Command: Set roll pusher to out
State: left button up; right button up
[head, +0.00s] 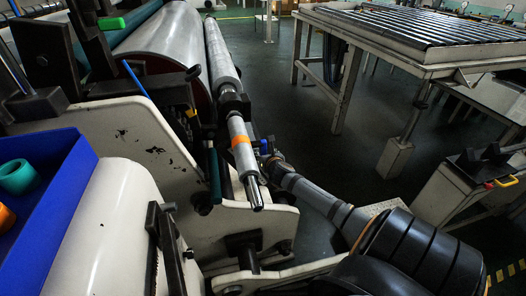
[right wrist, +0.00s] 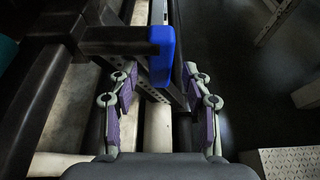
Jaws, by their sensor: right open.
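A blue block (right wrist: 161,56) sits on the end of a dark bar in the right wrist view; it may be the roll pusher's handle, but I cannot tell for sure. My right gripper (right wrist: 160,78) is open, with one finger on each side of the block and no clear contact. In the head view my right gripper (head: 267,155) is small and partly hidden beside the metal shaft with an orange band (head: 240,142). A bit of blue (head: 264,146) shows at its fingers. My left gripper is not in view.
A large film roll (head: 165,42) and a slimmer roller (head: 220,60) lie behind the shaft. A blue bin (head: 50,200) with teal and orange rings stands at left. A roller conveyor table (head: 345,70) is at the back right. Open floor lies between it and the machine.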

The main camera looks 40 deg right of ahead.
aim_at(264, 151)
jog(key=x, duration=0.4)
jog(key=shift+w+b, duration=0.1)
jog(key=shift+b, duration=0.2)
grip_shut()
